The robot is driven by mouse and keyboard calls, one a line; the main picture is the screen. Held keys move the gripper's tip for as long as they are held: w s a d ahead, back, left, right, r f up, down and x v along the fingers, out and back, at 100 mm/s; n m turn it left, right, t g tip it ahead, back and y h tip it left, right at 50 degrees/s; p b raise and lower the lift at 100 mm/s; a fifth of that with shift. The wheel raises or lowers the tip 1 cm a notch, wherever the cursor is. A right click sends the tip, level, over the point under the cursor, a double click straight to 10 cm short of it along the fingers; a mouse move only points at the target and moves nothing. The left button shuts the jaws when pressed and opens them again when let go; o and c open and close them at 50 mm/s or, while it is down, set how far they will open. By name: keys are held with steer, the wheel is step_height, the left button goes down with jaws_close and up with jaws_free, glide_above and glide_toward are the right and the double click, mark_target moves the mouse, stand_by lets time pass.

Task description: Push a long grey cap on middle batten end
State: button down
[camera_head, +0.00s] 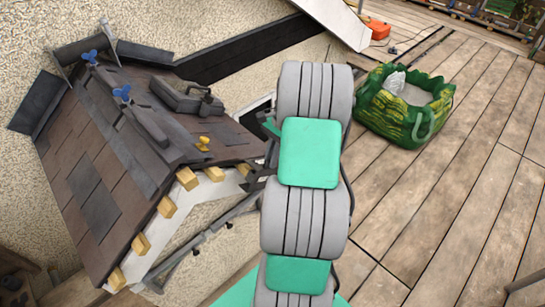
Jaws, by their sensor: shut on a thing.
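A small model roof with brown and dark tiles fills the left. Yellow wooden batten ends stick out along its lower edge, among them one near the middle (166,207), one lower down (140,244) and one higher up (187,178). No cap is clearly visible on them. My gripper (259,177) is mostly hidden behind my grey and green arm, to the right of the batten ends. Its dark parts show at the arm's left edge, close to the roof's right corner. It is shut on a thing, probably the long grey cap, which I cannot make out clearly.
A grey tool (186,96) and a small yellow knob (203,143) are on the roof. A dark gutter pipe (205,234) runs below the batten ends. A green bag (385,117) stands on the wooden deck, otherwise largely clear.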

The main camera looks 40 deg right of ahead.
mark_target(262, 162)
steer(key=shift+w+r+p, duration=0.1)
steer(key=shift+w+p, duration=0.2)
steer(key=shift+p, duration=0.15)
steer(key=shift+w, duration=0.2)
steer(key=shift+w+p, duration=0.15)
steer(key=shift+p, duration=0.25)
steer(key=shift+w+p, duration=0.4)
steer(key=shift+w, duration=0.05)
steer(key=shift+w+a, duration=0.1)
steer(key=shift+w, duration=0.05)
stand_by(0.5)
steer(key=shift+w+p, duration=0.25)
steer(key=shift+p, duration=0.25)
steer(key=shift+w, duration=0.15)
stand_by(0.5)
